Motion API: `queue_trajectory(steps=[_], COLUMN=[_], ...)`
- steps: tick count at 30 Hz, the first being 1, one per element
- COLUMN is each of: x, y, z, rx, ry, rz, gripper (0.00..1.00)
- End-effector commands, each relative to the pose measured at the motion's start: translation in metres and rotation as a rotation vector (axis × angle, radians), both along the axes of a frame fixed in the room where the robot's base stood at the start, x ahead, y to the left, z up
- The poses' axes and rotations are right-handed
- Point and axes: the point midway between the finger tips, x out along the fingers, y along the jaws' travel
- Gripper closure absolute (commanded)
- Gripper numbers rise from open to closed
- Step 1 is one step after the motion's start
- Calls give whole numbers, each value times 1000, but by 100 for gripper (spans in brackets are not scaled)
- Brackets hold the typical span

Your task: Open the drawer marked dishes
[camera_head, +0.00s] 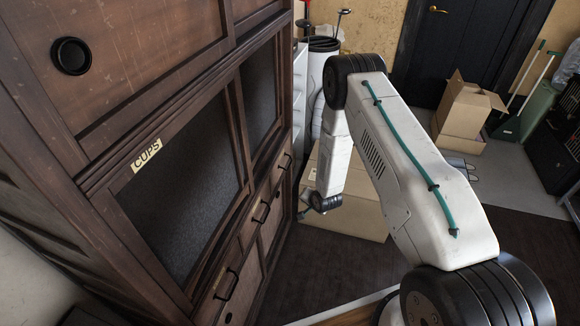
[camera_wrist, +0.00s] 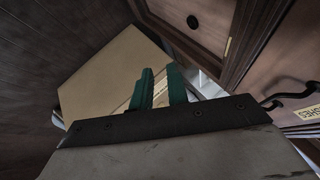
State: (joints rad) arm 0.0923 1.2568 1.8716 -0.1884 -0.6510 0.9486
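The label ending in "SHES" (camera_wrist: 307,113) is cut off by the right edge of the wrist view. It sits on a wooden drawer front, just below a black bar handle (camera_wrist: 288,97). My gripper (camera_wrist: 161,72) has two green fingers with a narrow gap between them and nothing held. It points past the cabinet, and the handle is off to its right, not touched. In the head view my gripper (camera_head: 304,212) is small and partly hidden by my wrist, beside the drawer row (camera_head: 248,234). The drawers there look shut, and no dishes label is readable.
The dark wooden cabinet (camera_head: 101,121) has a panel with a CUPS label (camera_head: 146,155). A large cardboard box (camera_head: 358,216) stands on the floor just behind my gripper. Smaller boxes (camera_head: 466,108) stand farther back, near a dark door (camera_head: 447,50). Dark floor is clear in front of the drawers.

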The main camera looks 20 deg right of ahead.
Motion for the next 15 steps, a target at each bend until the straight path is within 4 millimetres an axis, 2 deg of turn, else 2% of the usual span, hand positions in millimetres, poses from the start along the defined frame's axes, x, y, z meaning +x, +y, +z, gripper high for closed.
queue_trajectory(steps=[1,3,6,8,11,12,15], x=[1,9,24,35,58,61,61], y=[3,8,14,17,19,20,21], z=[-22,-36,-33,-17,28,43,66], rx=[55,156,325,432,603,663,781], ry=[-69,-203,-407,-532,-722,-778,-862], rz=[-41,-104,-174,-200,-214,-216,-220], gripper=[84,84,84,84,84,84,84])
